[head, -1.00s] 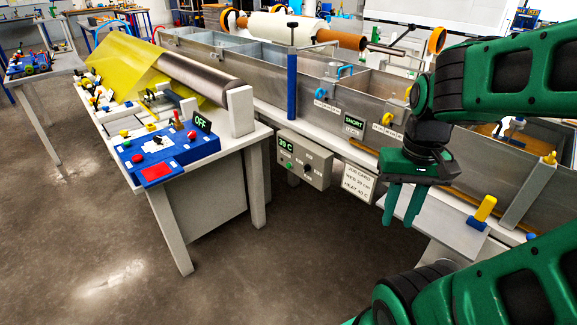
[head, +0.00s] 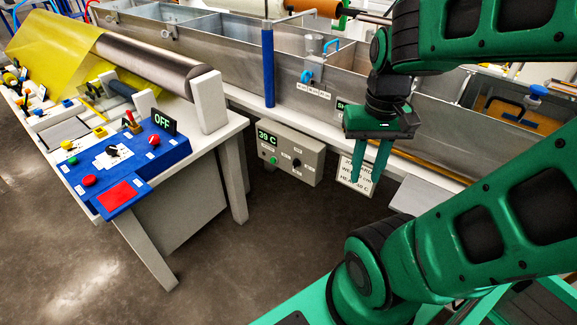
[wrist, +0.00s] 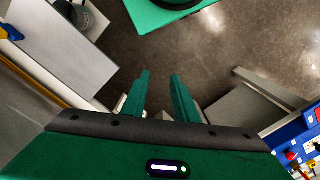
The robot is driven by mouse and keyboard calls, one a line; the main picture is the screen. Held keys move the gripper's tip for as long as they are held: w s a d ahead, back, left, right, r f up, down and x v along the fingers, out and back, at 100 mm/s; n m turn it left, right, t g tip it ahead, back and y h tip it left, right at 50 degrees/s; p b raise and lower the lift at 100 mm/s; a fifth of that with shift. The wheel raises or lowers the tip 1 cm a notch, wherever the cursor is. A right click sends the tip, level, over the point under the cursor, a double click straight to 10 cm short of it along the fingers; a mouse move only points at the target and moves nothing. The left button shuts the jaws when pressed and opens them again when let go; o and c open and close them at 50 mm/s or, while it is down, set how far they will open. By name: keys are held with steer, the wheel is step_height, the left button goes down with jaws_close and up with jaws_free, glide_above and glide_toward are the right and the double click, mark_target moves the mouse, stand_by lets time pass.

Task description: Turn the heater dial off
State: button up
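The heater control box (head: 291,152) is a grey box on the front of the metal bath, below its rim. Its display (head: 267,137) reads 39 C in green. A black dial (head: 297,162) sits on its face, with a green button (head: 273,160) to the left; the dial's setting is too small to read. My gripper (head: 370,182) is to the right of the box, in front of the job card, with its fingers pointing down. The two fingers are apart and empty; in the wrist view the gripper (wrist: 160,80) also shows a gap between them. The dial is not seen in the wrist view.
A white job card (head: 350,180) hangs right of the box, partly behind my fingers. A table with a blue control panel (head: 130,160) and an OFF sign (head: 164,122) stands at left. A blue post (head: 268,68) rises above the box. The floor (head: 270,225) before the box is clear.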

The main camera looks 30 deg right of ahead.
steer(key=m+t+h, duration=0.6)
steer(key=m+h, duration=0.2)
steer(key=h, duration=0.9)
glide_toward(295, 163)
steer(key=x, duration=0.5)
steer(key=w+f+x, duration=0.1)
steer(key=x, duration=0.1)
steer(key=shift+w+d, duration=0.1)
steer(key=shift+d, duration=0.1)
